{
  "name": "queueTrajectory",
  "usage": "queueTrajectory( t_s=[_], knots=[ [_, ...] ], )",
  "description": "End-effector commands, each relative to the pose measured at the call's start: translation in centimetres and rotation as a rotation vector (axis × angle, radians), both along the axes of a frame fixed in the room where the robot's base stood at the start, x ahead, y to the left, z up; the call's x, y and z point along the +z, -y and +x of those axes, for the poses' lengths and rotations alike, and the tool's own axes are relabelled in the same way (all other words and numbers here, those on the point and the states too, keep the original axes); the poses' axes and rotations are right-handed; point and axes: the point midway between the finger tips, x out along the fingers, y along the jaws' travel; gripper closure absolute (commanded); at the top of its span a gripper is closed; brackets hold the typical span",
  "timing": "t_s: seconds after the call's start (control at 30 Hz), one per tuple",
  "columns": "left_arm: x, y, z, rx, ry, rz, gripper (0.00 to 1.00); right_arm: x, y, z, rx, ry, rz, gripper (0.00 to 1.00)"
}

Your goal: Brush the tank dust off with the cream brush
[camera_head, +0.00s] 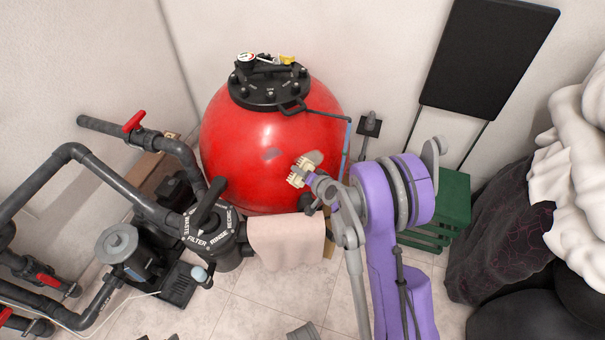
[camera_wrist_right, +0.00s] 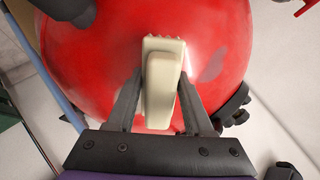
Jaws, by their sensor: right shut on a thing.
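The red tank (camera_head: 235,155) stands against the back wall, with a black lid on top. A grey dust smudge (camera_head: 272,153) is on its front. A grey patch (camera_wrist_right: 213,63) also shows on the red surface in the right wrist view, right of the brush. My right gripper (camera_head: 313,185) is shut on the cream brush (camera_head: 298,173) and holds it in front of the tank, right of the smudge. In the wrist view the brush (camera_wrist_right: 161,85) sits between the fingers, its toothed end toward the tank. I cannot tell whether it touches. My left gripper is out of view.
A black filter valve (camera_head: 208,232) and grey pipes (camera_head: 115,190) stand on the left. A pink towel (camera_head: 288,243) hangs below the tank. A green crate (camera_head: 455,205) and a blue pipe (camera_head: 346,145) are on the right. Tiled floor lies in front.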

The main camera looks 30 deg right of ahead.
Motion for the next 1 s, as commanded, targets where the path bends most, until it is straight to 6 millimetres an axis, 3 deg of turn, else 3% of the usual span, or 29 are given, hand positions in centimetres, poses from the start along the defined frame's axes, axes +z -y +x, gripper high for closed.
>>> queueTrajectory(
  t_s=[1.0],
  knots=[
    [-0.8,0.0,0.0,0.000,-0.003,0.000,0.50,-0.8,0.0,1.4,0.000,0.000,0.000,0.93]
  ],
)
